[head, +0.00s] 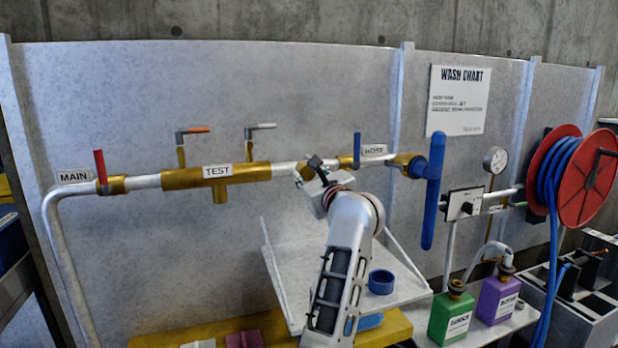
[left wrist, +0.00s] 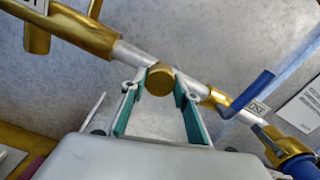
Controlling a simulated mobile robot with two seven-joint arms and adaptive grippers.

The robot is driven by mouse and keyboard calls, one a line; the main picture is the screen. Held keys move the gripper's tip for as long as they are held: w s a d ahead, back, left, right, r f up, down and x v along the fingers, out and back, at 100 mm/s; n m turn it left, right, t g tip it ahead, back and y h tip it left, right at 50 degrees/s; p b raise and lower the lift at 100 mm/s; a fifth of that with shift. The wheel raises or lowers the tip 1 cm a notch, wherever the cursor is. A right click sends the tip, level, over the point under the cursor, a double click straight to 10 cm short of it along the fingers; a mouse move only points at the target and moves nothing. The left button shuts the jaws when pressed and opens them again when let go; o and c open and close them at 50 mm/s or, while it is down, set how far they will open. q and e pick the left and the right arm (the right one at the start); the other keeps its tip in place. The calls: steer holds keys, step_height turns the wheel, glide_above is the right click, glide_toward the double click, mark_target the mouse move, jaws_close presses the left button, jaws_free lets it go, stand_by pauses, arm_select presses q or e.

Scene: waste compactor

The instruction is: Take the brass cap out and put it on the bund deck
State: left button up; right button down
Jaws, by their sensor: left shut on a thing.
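The brass cap (left wrist: 159,79) is a round brass piece at the pipe between the test fitting and the hose valve, seen in the left wrist view. My left gripper (left wrist: 158,88) is shut on it, with one green-padded finger on each side. In the head view my left gripper (head: 312,172) is at the pipe and largely hides the cap. I cannot tell whether the cap is still seated. A grey tray (head: 285,268) lies below my arm, with a yellow deck (head: 170,340) lower at the front; neither is labelled as the bund deck. My right gripper is not in view.
A red-handled main valve (head: 100,170) and a blue-handled hose valve (head: 357,150) flank the brass test fitting (head: 250,172). A blue ring (head: 381,282) sits on the tray. Green (head: 452,315) and purple (head: 498,298) bottles and a hose reel (head: 575,180) stand right.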

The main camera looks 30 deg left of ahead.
arm_select(q)
steer(key=shift+d+n, duration=0.1)
steer(key=shift+n, duration=0.4)
steer(key=shift+r, duration=0.1)
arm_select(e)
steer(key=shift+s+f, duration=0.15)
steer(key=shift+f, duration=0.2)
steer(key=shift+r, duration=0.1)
